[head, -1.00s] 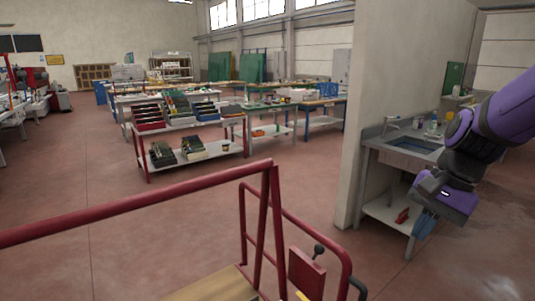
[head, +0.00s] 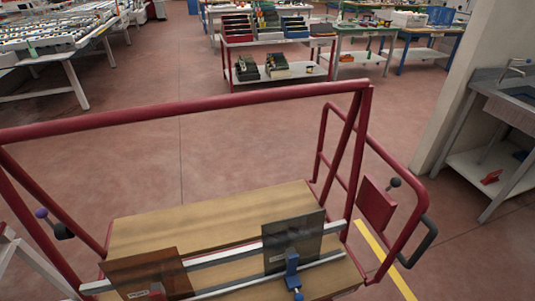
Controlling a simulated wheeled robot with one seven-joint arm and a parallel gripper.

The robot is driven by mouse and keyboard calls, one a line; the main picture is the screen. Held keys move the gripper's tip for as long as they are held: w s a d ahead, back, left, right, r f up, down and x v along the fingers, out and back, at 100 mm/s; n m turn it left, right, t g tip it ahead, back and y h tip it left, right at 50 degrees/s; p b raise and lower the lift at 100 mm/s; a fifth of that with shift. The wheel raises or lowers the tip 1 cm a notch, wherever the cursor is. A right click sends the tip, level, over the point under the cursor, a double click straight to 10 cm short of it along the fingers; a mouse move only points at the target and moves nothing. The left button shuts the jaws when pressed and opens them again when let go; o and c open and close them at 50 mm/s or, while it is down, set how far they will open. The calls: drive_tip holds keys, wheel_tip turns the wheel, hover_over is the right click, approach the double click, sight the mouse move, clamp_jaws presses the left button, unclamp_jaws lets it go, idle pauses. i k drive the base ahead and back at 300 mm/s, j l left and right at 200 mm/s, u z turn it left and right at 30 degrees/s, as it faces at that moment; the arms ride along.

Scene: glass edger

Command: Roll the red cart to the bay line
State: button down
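The red cart (head: 200,113) fills the lower part of the head view, with a red tube frame and a wooden deck (head: 190,225). A dark panel (head: 293,240) and a brown panel (head: 150,275) stand on the deck by a pale rail, with a blue clamp (head: 292,268) at the dark one. A yellow line (head: 370,240) shows on the floor beside the deck's right end, partly behind the cart's right side frame. The cart's lower parts are hidden. My gripper is not in view.
Open red floor (head: 250,155) lies beyond the cart. A shelf bench with bins (head: 275,75) stands farther back. A roller table (head: 60,40) is at upper left. A sink bench (head: 500,150) and wall end (head: 455,90) are at right.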

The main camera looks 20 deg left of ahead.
sight(236, 273)
drive_tip(key=k+j+u, duration=0.2)
drive_tip(key=u, duration=0.2)
drive_tip(key=k+j+u, duration=0.15)
drive_tip(key=u, duration=0.25)
drive_tip(key=k+j+u, duration=0.1)
drive_tip(key=j+u, duration=0.3)
